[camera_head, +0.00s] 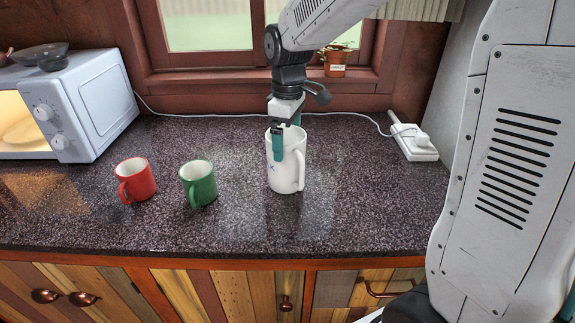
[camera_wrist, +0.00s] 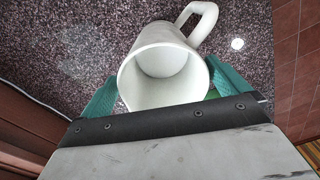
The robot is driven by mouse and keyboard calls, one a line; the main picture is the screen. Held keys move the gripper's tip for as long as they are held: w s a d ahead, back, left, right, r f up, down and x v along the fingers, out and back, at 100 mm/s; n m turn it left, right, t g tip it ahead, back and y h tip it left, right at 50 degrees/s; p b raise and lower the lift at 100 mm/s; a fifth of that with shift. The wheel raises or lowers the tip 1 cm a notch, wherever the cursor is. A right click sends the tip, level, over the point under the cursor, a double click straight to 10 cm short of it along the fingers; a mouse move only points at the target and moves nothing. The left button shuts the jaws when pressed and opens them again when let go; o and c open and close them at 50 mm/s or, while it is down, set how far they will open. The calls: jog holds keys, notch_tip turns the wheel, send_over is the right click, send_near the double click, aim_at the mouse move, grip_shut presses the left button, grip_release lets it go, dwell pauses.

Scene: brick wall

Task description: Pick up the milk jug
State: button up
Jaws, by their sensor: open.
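The milk jug (camera_head: 285,172) is white, tall and upright on the dark speckled counter, with its handle on the right side. In the wrist view the jug (camera_wrist: 163,75) is seen from above, empty inside, with its handle at the top right. My gripper (camera_head: 281,143) reaches down over the jug from above. Its teal fingers are open, one on each side of the jug's rim in the wrist view (camera_wrist: 165,95). I cannot tell whether the fingers touch the jug's wall.
A red mug (camera_head: 135,182) and a green mug (camera_head: 199,185) stand to the left. A white microwave (camera_head: 85,105) is at the far left. A white power strip (camera_head: 415,143) with a cable lies at the back right. A potted plant (camera_head: 336,62) sits on the sill.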

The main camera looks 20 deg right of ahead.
jog(key=f, duration=0.4)
jog(key=shift+s+f, duration=0.15)
jog(key=shift+s, duration=0.05)
jog(key=c, duration=1.2)
jog(key=shift+r, duration=0.2)
jog(key=shift+r, duration=1.75)
jog(key=s+a, duration=0.1)
jog(key=s, duration=0.4)
jog(key=s+a, duration=0.1)
jog(key=s, duration=0.4)
jog(key=s+a+r, duration=0.1)
jog(key=s, duration=0.4)
jog(key=shift+s+a+r, duration=0.1)
jog(key=shift+s+a, duration=0.1)
jog(key=shift+a, duration=0.1)
